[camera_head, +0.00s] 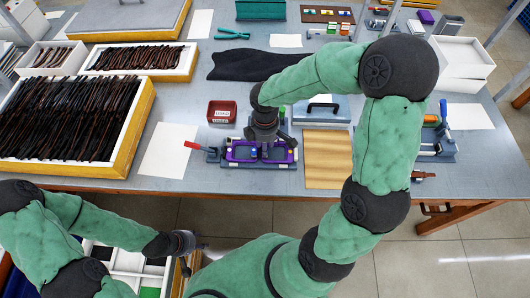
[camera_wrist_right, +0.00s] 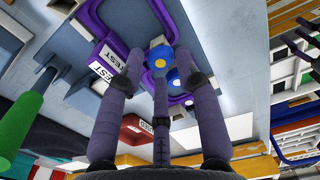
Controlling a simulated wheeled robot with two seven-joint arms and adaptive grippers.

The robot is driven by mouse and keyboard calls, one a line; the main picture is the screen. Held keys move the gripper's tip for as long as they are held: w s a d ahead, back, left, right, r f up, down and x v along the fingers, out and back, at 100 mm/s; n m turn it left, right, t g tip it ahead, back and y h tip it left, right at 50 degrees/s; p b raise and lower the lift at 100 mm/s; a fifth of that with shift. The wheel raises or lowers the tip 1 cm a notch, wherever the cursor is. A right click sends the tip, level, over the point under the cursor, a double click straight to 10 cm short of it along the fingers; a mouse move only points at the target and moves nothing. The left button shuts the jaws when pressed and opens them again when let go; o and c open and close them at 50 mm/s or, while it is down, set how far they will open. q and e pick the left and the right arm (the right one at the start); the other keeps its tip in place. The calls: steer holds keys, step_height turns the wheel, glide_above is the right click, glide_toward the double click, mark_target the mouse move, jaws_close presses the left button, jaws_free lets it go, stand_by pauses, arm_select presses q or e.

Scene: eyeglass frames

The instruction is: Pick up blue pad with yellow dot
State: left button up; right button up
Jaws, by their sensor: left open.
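In the right wrist view, a blue pad with a yellow dot (camera_wrist_right: 160,62) shows between the spread fingertips of my right gripper (camera_wrist_right: 160,58). The fingers stand apart, and I see no clear grip on either pad. In the head view, my right gripper (camera_head: 264,140) points down over the purple frame (camera_head: 231,152) in the fixture, and its wrist hides the pads. My left gripper (camera_head: 190,243) is open and empty, below the table's front edge over a white tray.
A red box (camera_head: 221,112) and a red-handled clamp (camera_head: 200,147) are left of the fixture. A wooden board (camera_head: 328,160) lies right of it. A crate of dark frames (camera_head: 140,115) fills the left side. White paper (camera_head: 168,150) lies between.

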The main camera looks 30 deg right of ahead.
steer(key=shift+f, duration=0.8)
steer(key=shift+r, duration=0.1)
steer(key=c, duration=0.5)
steer(key=shift+c, duration=0.2)
steer(key=shift+r+p, duration=0.45)
steer(key=shift+r, duration=0.4)
steer(key=s+a+r+p, duration=0.6)
steer(key=s+a+r, duration=0.1)
steer(key=s+r, duration=0.4)
steer(key=shift+s+a+r, duration=0.15)
steer(key=shift+s+a, duration=0.25)
